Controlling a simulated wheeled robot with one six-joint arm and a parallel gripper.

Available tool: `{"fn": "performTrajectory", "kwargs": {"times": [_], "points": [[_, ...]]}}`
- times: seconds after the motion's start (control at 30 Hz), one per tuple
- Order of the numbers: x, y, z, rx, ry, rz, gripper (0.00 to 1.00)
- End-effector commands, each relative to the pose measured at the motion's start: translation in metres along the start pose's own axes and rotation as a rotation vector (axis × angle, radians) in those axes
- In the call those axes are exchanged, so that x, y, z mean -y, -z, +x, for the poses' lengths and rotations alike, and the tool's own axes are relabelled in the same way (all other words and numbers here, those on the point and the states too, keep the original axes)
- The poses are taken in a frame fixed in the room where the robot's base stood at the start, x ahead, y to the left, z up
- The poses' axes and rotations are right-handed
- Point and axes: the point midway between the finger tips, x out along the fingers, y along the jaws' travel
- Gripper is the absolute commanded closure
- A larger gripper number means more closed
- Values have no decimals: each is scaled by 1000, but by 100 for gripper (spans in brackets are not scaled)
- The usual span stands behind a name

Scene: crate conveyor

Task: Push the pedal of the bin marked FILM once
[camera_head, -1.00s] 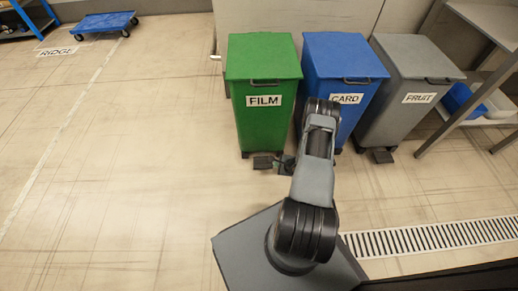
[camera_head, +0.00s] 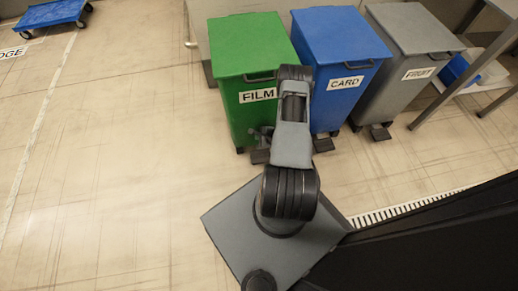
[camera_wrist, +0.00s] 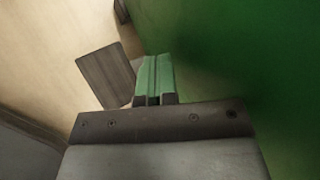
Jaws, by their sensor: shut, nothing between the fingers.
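The green bin marked FILM (camera_head: 225,65) stands upright at the left of a row of bins, its lid down. Its dark pedal (camera_head: 260,157) sticks out at the foot of its front, partly hidden by my arm. In the wrist view the pedal (camera_wrist: 106,75) is a dark ribbed plate, and the bin's green wall (camera_wrist: 245,75) fills the right. My gripper (camera_head: 262,134) is low before the bin's front. Its green fingertips (camera_wrist: 155,76) are shut and empty, between pedal and wall in that picture. I cannot tell their height above the pedal or whether they touch it.
The blue CARD bin (camera_head: 343,62) and its pedal (camera_head: 323,144) are just right of my arm. The grey FRUIT bin (camera_head: 408,65) stands beyond, near a metal rack (camera_head: 480,75). A floor grating (camera_head: 385,213) lies at the right.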

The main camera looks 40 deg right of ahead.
Motion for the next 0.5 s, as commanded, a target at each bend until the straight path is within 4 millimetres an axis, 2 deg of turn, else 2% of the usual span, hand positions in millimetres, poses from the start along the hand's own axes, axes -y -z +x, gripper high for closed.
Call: {"fn": "performTrajectory", "kwargs": {"times": [0.27,0.5], "points": [[-6,5,9,1,-2,-2,100],[-19,17,26,2,-2,-2,100]]}}
